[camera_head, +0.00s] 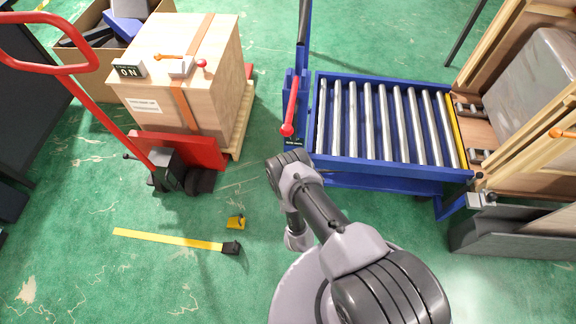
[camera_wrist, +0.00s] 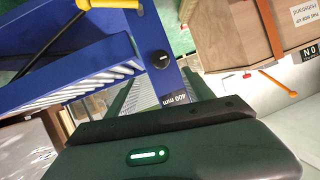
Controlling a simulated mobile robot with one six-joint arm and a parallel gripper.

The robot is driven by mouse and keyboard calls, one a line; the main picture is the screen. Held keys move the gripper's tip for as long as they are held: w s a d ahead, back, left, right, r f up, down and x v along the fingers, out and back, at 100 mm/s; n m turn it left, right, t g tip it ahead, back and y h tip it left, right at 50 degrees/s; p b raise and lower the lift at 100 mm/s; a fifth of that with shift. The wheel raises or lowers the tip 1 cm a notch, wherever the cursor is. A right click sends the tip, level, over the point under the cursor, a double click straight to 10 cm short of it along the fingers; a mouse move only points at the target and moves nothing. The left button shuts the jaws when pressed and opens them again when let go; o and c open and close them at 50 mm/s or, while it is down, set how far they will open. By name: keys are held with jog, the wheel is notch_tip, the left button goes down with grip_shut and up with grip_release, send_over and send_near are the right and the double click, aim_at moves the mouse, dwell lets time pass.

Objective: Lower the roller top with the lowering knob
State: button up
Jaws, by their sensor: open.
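The roller top (camera_head: 375,120) is a blue frame with several bare steel rollers, standing right of centre in the head view. Its blue side and rollers also show at the left of the wrist view (camera_wrist: 75,75). A round black knob (camera_wrist: 160,60), which looks like the lowering knob, sits on a blue post above a "400 mm" label (camera_wrist: 175,99). My gripper (camera_wrist: 160,118) fills the bottom of the wrist view as a dark body with a green light. It is open and apart from the knob.
A red-handled lever (camera_head: 290,107) stands at the roller top's left end. Left of it, a red pallet truck (camera_head: 180,150) holds a wooden crate (camera_head: 185,85). Wooden racking (camera_head: 520,150) adjoins the right end. Yellow tape (camera_head: 170,239) lies on open green floor.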

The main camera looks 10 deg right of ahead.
jog(key=b+x, duration=0.6)
jog(key=x, duration=0.6)
jog(key=shift+f, duration=0.25)
jog(key=shift+w, duration=0.45)
jog(key=shift+c, duration=0.2)
grip_shut()
